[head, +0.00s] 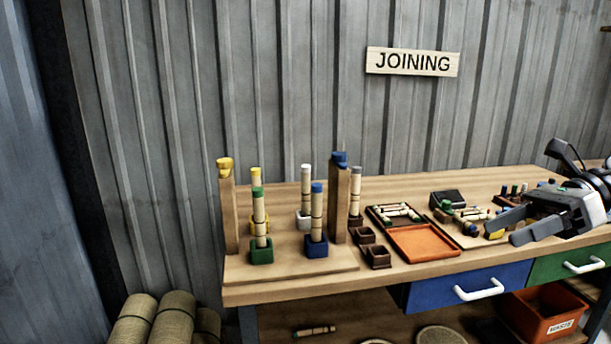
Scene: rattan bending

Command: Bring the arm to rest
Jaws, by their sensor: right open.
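My right gripper (514,226) comes in from the right edge and hovers over the right part of the wooden workbench (290,289). Its two grey fingers are spread apart, and nothing shows between them. It points left, close to a tray with small rattan pieces and coloured parts (465,220), part of which it hides. My left gripper and its arm are not in view.
A wooden stand (229,210) with upright rattan sticks in coloured sockets is at the bench's left. An orange tray (425,243) lies mid-bench. Drawers (440,292) are below, with an orange bin (540,318). Rattan rolls (172,322) stand at lower left.

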